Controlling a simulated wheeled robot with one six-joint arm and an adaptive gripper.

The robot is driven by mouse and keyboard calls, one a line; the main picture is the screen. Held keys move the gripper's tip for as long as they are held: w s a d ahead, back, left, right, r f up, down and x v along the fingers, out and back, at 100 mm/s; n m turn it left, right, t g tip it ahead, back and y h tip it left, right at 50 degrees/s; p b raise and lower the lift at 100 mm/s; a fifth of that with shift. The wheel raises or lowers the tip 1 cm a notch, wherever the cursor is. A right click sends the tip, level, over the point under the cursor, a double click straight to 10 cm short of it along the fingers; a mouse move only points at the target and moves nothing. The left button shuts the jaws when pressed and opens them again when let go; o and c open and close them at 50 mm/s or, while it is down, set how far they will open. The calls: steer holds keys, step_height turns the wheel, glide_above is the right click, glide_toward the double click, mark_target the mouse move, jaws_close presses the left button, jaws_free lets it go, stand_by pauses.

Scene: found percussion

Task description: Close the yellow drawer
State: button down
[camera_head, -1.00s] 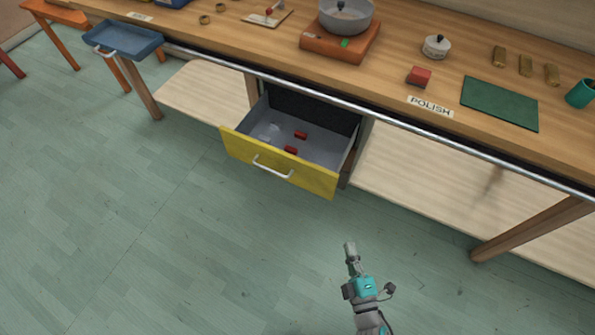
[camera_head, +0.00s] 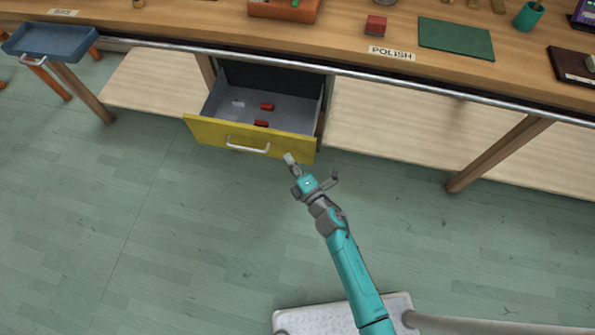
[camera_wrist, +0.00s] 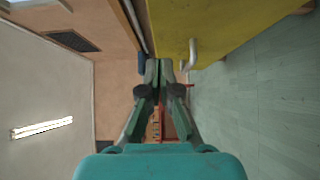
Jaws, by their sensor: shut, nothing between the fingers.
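The yellow drawer (camera_head: 210,131) stands open under the wooden bench, with its front pulled out toward me and a white bar handle (camera_head: 247,147) on it. Two red blocks (camera_head: 267,106) and a pale, see-through item (camera_head: 238,104) lie inside. My gripper (camera_head: 290,159) is shut and empty, close to the right part of the drawer front; I cannot tell whether it touches. In the wrist view my gripper (camera_wrist: 159,64) points along the yellow front (camera_wrist: 215,25), with the handle (camera_wrist: 192,54) just right of the fingertips.
The bench top (camera_head: 340,45) overhangs the drawer, with a metal rail (camera_head: 380,75) along its edge. A blue tray (camera_head: 52,41) sticks out at the left. A wooden leg (camera_head: 500,152) stands at the right. The floor (camera_head: 150,230) before the drawer is clear.

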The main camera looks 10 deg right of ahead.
mark_target(284, 138)
steer(key=shift+w+d, duration=0.2)
steer(key=shift+w, duration=1.1)
steer(key=shift+w+d, duration=0.2)
steer(key=shift+w, duration=1.1)
